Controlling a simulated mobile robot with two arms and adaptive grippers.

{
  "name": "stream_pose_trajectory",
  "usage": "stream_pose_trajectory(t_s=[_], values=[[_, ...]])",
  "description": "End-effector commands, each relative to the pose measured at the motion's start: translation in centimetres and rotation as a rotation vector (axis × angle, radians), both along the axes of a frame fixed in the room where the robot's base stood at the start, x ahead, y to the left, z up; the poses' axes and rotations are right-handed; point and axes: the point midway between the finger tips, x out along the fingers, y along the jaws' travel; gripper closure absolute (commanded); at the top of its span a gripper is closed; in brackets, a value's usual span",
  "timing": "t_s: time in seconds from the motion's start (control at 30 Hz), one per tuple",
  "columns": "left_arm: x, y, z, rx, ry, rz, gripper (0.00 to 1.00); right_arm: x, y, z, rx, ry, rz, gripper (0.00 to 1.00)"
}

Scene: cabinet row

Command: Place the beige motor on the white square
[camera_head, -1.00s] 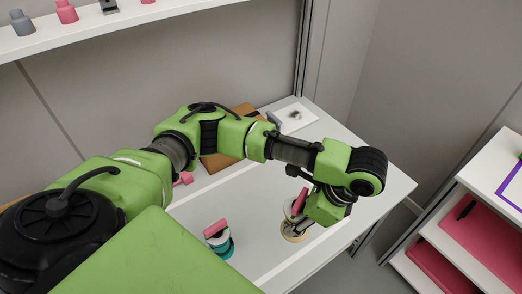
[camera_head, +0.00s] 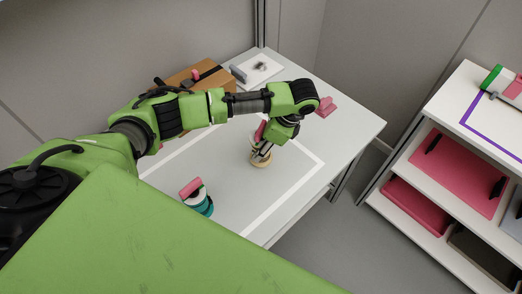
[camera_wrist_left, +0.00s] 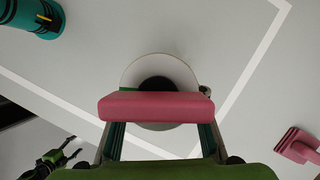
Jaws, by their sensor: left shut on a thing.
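The beige motor (camera_head: 261,160) stands on the grey tabletop, inside an area bounded by a white square outline (camera_head: 303,185). In the left wrist view the beige motor (camera_wrist_left: 178,68) is a pale disc with a dark centre, and its pink bar (camera_wrist_left: 157,106) lies across it. My left gripper (camera_head: 262,150) is shut on the beige motor from above; in the wrist view its fingers (camera_wrist_left: 160,135) show under the bar. Sides of the white outline (camera_wrist_left: 255,60) run close by. A dark and green shape (camera_wrist_left: 55,157), perhaps my right gripper, is too unclear to read.
A teal motor with a pink top (camera_head: 197,197) stands left of the beige one. A pink part (camera_head: 326,107) lies near the table's right edge. A brown box (camera_head: 190,82) and a white sheet (camera_head: 257,69) are behind. White shelves (camera_head: 468,110) stand right.

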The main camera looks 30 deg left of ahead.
Motion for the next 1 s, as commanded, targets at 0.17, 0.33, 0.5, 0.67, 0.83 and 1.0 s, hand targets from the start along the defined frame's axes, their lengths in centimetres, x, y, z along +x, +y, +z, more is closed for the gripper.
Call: stream_pose_trajectory(t_s=[0.17,0.33,0.5,0.67,0.83,1.0], values=[[-0.1,-0.1,-2.0,0.001,0.002,-0.002,0.98,-0.1,-0.1,0.1,-0.001,0.002,-0.001,0.43],[-0.1,-0.1,-2.1,0.000,0.001,-0.002,0.98,-0.2,-0.1,0.1,-0.001,0.003,-0.002,0.43],[-0.2,-0.1,-2.4,0.000,0.002,-0.002,0.59,-0.2,-0.1,0.1,-0.002,0.004,-0.002,0.43],[-0.2,-0.1,-2.4,0.000,0.002,-0.002,0.45,-0.3,-0.1,0.1,-0.001,0.004,-0.002,0.43],[-0.2,-0.1,-2.4,0.000,0.002,-0.002,0.45,-0.3,-0.1,0.1,-0.001,0.005,-0.002,0.43],[-0.1,-0.3,-1.7,-0.001,0.001,-0.001,0.45,-0.3,0.0,0.0,0.000,0.004,-0.002,0.43]])
